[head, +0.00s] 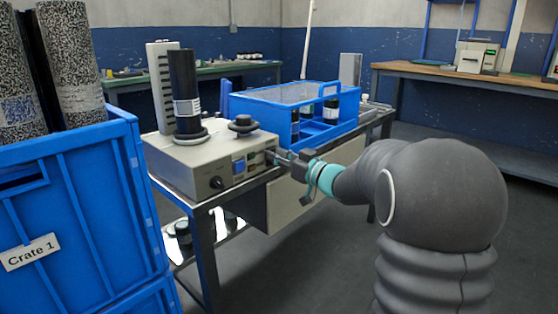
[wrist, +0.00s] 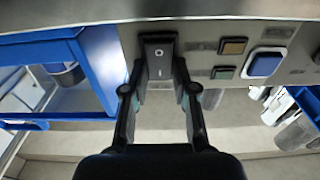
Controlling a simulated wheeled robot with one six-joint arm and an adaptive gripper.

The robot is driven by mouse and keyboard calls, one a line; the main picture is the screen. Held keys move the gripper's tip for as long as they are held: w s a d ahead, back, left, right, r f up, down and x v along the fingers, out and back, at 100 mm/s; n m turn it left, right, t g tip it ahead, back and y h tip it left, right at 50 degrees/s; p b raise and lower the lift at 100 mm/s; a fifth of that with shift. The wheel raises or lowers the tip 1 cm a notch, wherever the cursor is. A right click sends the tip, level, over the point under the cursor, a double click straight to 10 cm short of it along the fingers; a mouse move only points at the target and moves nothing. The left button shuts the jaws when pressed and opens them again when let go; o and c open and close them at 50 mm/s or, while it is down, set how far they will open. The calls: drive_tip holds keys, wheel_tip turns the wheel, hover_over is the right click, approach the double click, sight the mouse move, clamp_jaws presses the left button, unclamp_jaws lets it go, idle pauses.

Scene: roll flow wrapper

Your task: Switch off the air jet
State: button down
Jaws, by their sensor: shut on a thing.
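The beige machine (head: 205,165) stands on the table, with a black upright cylinder on top and a control panel on its front. On the panel is a dark rectangular switch (wrist: 158,55) with a small pale mark; which air function it serves I cannot read. My gripper (wrist: 158,72) is at the panel, its two fingers closed on either side of this switch. In the head view my gripper (head: 275,157) reaches the right end of the panel and hides the switch. A blue square button (wrist: 265,63) and amber (wrist: 233,46) and green (wrist: 223,72) squares sit beside it.
A large blue crate (head: 70,200) labelled Crate 1 holds speckled rolls at the left. A black knob (head: 217,182) is on the panel's left end. The floor in front is clear.

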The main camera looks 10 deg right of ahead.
drive_tip(key=b, duration=0.2)
drive_tip(key=t+y+b, duration=0.1)
drive_tip(key=b, duration=0.1)
drive_tip(key=shift+d+f+t, duration=0.1)
drive_tip(key=shift+f+t, duration=0.2)
drive_tip(key=shift+r, duration=0.15)
drive_tip(key=c, duration=0.9)
unclamp_jaws()
drive_tip(key=v, duration=1.2)
drive_tip(key=shift+f, duration=0.25)
